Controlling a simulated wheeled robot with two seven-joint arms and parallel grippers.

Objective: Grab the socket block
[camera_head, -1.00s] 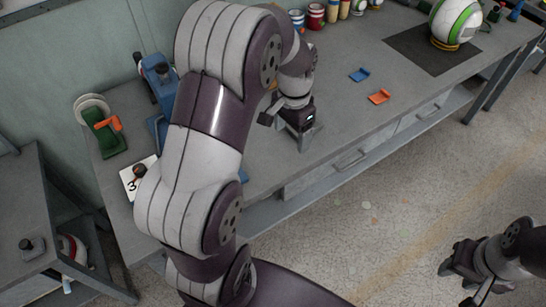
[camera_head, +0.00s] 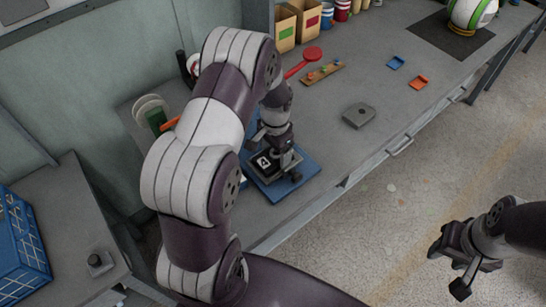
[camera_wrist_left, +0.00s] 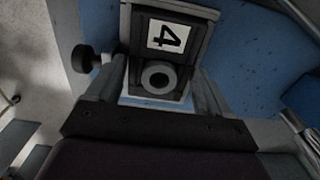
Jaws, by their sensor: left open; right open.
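In the left wrist view, a grey block with a round ringed hole (camera_wrist_left: 158,77), which looks like the socket block, sits below a dark plate marked 4 (camera_wrist_left: 167,36). My left gripper (camera_wrist_left: 155,88) is open, with one finger on each side of this block; I cannot tell whether they touch it. In the head view my left gripper (camera_head: 273,167) is down at the blue press base (camera_head: 307,168), and the arm hides part of it. Another grey block with a small hole (camera_head: 358,115) lies on the bench. My right gripper (camera_head: 450,267) is open and empty, over the floor.
A black knob (camera_wrist_left: 85,58) is beside the left finger. A red paddle-like tool (camera_head: 305,59), a strip with coloured pegs (camera_head: 323,72), and blue (camera_head: 395,62) and orange (camera_head: 418,82) pieces lie farther back. A blue crate (camera_head: 20,247) stands on the left table.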

